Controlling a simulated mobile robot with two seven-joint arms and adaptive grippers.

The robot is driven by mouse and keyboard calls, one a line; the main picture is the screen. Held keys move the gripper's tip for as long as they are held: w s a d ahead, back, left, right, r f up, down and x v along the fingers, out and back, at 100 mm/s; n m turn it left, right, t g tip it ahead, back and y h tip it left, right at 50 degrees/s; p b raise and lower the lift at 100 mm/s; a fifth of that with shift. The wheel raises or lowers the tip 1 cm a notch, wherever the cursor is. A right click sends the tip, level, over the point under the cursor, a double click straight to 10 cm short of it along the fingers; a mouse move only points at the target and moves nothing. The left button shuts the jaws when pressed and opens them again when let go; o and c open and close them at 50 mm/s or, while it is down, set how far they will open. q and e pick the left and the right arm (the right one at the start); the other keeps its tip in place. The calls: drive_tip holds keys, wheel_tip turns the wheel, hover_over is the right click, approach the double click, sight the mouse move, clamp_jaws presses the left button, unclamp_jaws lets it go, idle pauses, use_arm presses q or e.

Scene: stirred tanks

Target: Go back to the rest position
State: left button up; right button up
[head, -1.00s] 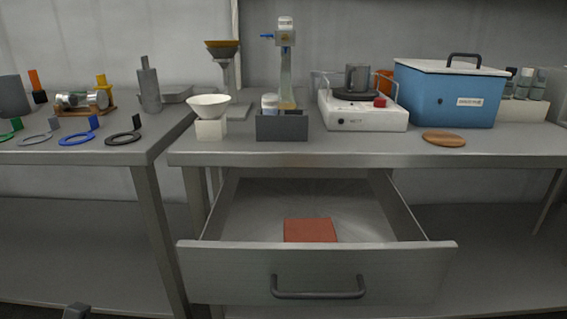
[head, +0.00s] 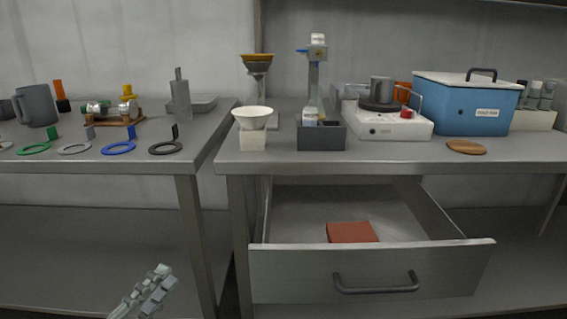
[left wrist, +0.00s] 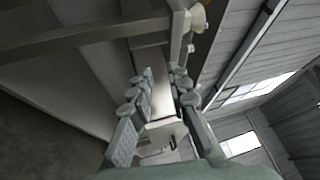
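My left gripper (head: 158,279) shows at the bottom left of the head view, low in front of the tables and apart from everything. Its two fingers also show in the left wrist view (left wrist: 160,78), with a gap between them and nothing held. My right gripper is in neither view now.
The drawer (head: 372,272) under the right table stands pulled out, with a red-brown block (head: 352,232) inside. Above it are a white funnel (head: 252,117), a dark box (head: 321,138), a hot plate (head: 390,125) and a blue bath (head: 468,105). The left table (head: 95,164) holds rings and a mug.

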use_arm(q)
drive_tip(key=w+a+f+n+g+y+p, duration=0.2)
drive_tip(key=a+f+n+g+y, duration=0.2)
drive_tip(key=a+f+n+y, duration=0.85)
drive_tip(key=s+d+f+n+g+p, duration=0.1)
drive_tip(key=s+d+f+n+g, duration=0.2)
drive_tip(key=s+f, duration=0.5)
drive_tip(key=s+d+f+n+g+h+p, duration=0.1)
drive_tip(key=s+d+f+n+g, duration=0.2)
drive_tip(key=s+f+n+g, duration=0.2)
drive_tip(key=s+f+g, duration=0.3)
drive_tip(key=f, duration=0.1)
drive_tip(key=shift+s+f+n, duration=0.2)
drive_tip(key=shift+s+n, duration=0.15)
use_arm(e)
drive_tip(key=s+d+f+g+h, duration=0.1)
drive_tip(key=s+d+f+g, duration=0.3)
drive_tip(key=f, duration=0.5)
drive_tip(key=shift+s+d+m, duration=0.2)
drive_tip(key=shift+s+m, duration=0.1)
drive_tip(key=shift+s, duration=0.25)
